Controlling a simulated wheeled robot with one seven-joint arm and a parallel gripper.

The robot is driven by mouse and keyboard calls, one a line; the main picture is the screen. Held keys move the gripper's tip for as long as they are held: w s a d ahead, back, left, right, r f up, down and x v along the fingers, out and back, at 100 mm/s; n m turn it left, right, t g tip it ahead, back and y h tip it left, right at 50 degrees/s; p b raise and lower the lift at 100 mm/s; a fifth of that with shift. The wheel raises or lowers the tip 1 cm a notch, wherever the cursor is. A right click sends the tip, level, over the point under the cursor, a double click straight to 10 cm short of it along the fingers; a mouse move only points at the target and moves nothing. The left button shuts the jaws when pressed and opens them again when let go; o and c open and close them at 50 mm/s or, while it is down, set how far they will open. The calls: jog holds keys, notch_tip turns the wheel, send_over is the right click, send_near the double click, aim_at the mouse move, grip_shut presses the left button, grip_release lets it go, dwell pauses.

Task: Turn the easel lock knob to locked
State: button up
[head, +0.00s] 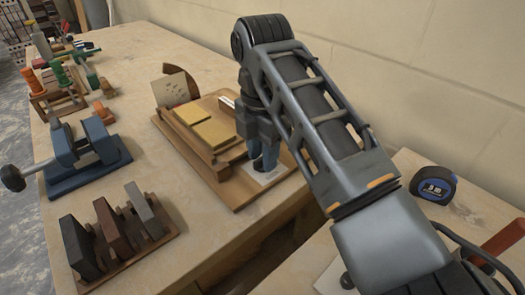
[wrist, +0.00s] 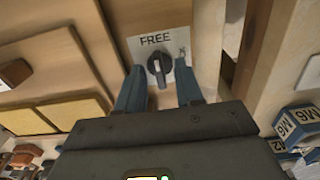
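The easel lock knob (wrist: 158,69) is a dark knob on a pale plate (wrist: 138,50) marked FREE in the wrist view. Its grip bar stands nearly upright there, close under the word FREE. A small mark, too small to read, sits right of it. My gripper (wrist: 160,75) is open, with one blue finger on each side of the knob and gaps to it. In the head view my gripper (head: 263,162) points down over the plate on the wooden easel (head: 222,172); the knob is hidden there.
A blue vise (head: 85,155) and a rack of dark blocks (head: 112,245) stand left on the bench. A tape measure (head: 437,186) lies right of my arm. In the wrist view, blue-and-white M6 boxes (wrist: 297,122) stand at the right.

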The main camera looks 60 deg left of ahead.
jog(key=shift+c, duration=0.4)
grip_shut()
